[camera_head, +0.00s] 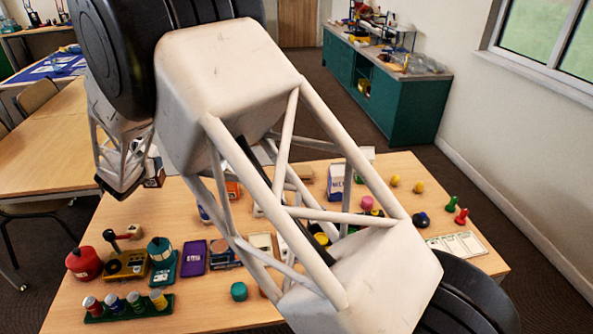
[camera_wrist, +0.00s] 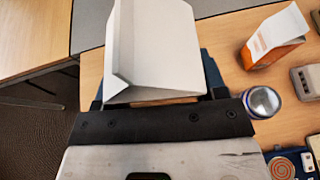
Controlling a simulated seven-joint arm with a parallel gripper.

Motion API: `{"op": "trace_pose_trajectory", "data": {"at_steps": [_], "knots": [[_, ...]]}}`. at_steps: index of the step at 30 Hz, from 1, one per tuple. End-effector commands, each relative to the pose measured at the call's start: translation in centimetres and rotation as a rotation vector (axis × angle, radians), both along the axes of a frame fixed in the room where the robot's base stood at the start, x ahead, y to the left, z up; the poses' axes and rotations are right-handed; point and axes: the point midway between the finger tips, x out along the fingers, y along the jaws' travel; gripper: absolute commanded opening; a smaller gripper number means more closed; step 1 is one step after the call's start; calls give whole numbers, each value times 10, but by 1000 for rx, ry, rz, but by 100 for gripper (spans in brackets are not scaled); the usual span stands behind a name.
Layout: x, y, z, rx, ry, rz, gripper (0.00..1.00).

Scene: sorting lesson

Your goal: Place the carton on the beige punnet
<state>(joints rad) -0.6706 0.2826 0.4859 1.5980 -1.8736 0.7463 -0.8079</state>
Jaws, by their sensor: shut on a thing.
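A white carton (camera_wrist: 155,45) with a folded, pointed end fills the upper middle of the wrist view. My gripper (camera_wrist: 155,98) is shut on it; the carton hides most of the fingers. In the head view my gripper (camera_head: 120,188) is at the left, above the table's left edge, and part of a carton (camera_head: 153,170) shows beside it. I cannot make out the beige punnet for certain; a pale beige item (camera_head: 262,243) lies mid-table, partly behind my arm.
A white-and-orange carton (camera_wrist: 274,38), a can (camera_wrist: 262,102) and a grey-beige box (camera_wrist: 308,80) stand right of the gripper. The table (camera_head: 190,300) also bears a purple box (camera_head: 193,257), a blue-and-white carton (camera_head: 336,182) and a peg rack (camera_head: 130,308). My arm hides the middle.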

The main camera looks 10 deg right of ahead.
Motion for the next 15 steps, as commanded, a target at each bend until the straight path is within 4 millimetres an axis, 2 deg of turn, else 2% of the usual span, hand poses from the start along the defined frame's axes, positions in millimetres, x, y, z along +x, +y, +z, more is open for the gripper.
{"op": "trace_pose_trajectory", "data": {"at_steps": [3,7,15], "knots": [[0,0,28,4,-3,-1,39],[0,0,53,2,-2,-1,39],[14,-58,50,0,1,-73,39]]}}
